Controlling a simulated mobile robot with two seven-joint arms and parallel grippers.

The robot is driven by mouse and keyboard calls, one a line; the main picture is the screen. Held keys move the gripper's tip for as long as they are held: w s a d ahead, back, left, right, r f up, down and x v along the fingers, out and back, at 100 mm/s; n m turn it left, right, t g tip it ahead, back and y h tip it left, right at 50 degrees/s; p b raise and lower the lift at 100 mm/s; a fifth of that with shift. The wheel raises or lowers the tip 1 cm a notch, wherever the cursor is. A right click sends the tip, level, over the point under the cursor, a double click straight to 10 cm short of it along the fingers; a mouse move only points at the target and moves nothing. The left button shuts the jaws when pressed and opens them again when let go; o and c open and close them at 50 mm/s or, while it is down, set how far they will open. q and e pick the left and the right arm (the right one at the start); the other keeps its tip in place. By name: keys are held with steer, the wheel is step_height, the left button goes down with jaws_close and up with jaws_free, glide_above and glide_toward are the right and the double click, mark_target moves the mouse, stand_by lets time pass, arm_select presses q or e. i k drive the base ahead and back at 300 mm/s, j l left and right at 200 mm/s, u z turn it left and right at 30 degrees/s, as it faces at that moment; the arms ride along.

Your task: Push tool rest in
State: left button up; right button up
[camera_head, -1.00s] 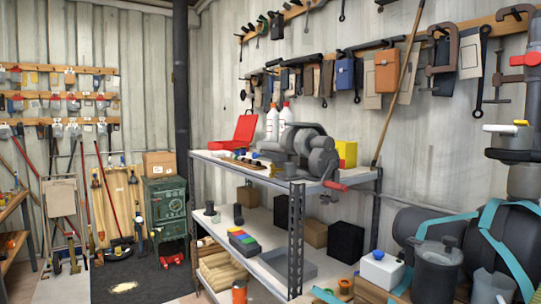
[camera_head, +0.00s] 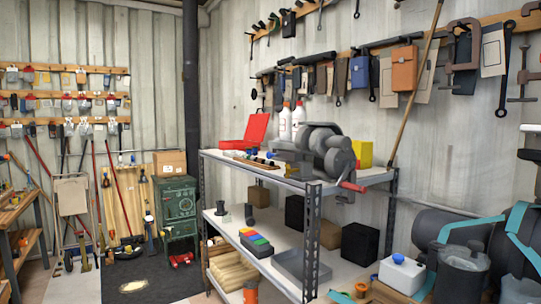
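A grey bench machine (camera_head: 318,150) with round wheel housings stands on the top of the metal shelf unit (camera_head: 285,182). It looks like a grinder. A red-handled part (camera_head: 352,187) sticks out at its front right, near the shelf's edge. The machine is too small in view to make out a separate tool rest or its position. Neither of my grippers shows in the head view.
A red open case (camera_head: 257,130), white bottles (camera_head: 291,122) and a yellow box (camera_head: 362,152) share the top shelf. A broom handle (camera_head: 415,85) leans behind its right end. Dark cylinders (camera_head: 465,270) stand at the lower right. The dark floor mat (camera_head: 150,278) at left has free room.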

mark_target(294, 154)
steer(key=i+j+z, duration=0.1)
steer(key=i+j, duration=0.25)
steer(key=j, duration=0.25)
steer(key=i+j+z, duration=0.15)
steer(key=j, duration=0.15)
steer(key=i+j+z, duration=0.1)
steer(key=j, duration=0.25)
steer(key=i+j, duration=0.2)
steer(key=j, duration=0.15)
steer(key=i+l+z, duration=0.05)
